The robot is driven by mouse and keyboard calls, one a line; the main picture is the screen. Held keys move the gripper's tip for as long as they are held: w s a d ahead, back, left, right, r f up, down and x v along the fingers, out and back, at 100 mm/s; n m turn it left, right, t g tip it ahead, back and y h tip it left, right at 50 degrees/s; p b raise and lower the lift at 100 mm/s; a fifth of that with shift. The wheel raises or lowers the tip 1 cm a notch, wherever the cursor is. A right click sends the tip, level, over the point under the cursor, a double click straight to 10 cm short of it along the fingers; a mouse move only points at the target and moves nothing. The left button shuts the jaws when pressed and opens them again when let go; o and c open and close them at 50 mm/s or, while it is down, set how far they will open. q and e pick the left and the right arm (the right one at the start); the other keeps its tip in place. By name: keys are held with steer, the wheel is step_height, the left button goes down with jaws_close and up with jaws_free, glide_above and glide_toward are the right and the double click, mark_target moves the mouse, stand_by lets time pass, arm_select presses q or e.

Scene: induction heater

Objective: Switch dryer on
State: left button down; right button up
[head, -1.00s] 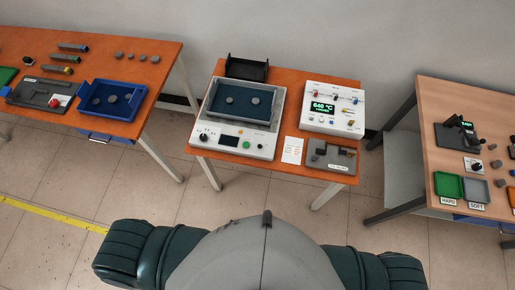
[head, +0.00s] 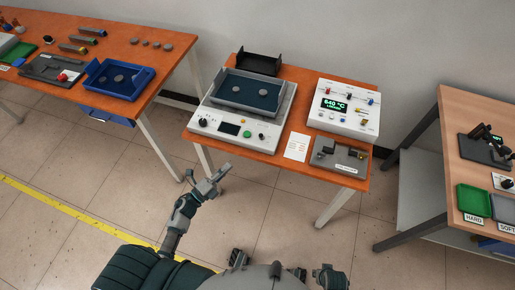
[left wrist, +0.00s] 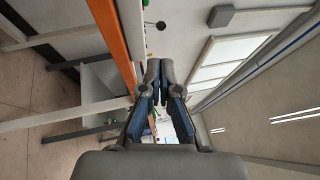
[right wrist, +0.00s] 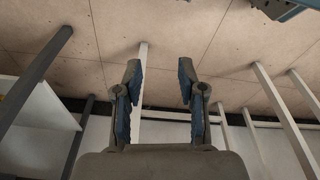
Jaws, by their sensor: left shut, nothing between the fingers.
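The dryer, a white box (head: 186,119) with a blue-lined tray on top, stands on the middle orange table. Its front panel has a black knob (head: 203,122), a dark display (head: 229,129), a green button (head: 247,134) and a small dark knob (head: 261,137). My left gripper (head: 207,180) is in front of and below this panel, apart from it. In the left wrist view its fingers (left wrist: 160,75) are together and empty, with a black knob (left wrist: 160,25) beyond them. My right gripper (right wrist: 159,68) is open and empty, pointing at floor and table legs.
A heater box (head: 343,108) reading 640 °C, a paper sheet (head: 297,147) and a grey fixture (head: 340,155) share the middle table (head: 276,162). A black tray (head: 260,63) is behind the dryer. Other tables stand left and right. The floor in front is clear.

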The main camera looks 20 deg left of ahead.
arm_select(q)
steer(key=shift+w, duration=0.1)
arm_select(e)
steer(key=shift+w, duration=0.1)
arm_select(q)
glide_toward(261, 137)
steer(key=x, duration=0.6)
steer(key=shift+w+a+f+p, duration=0.3)
steer(key=shift+w+a+p, duration=0.05)
steer(key=shift+p, duration=0.05)
steer(key=shift+w+d+r, duration=0.1)
steer(key=shift+w+d, duration=0.2)
steer(key=shift+d, duration=0.1)
arm_select(e)
steer(key=shift+s+d+f, duration=0.15)
steer(key=shift+d+f, duration=0.05)
steer(key=shift+f, duration=0.4)
steer(key=shift+s+d+f, duration=0.15)
steer(key=shift+f, duration=0.4)
arm_select(q)
steer(key=shift+a, duration=0.15)
arm_select(e)
steer(key=shift+a+r, duration=0.1)
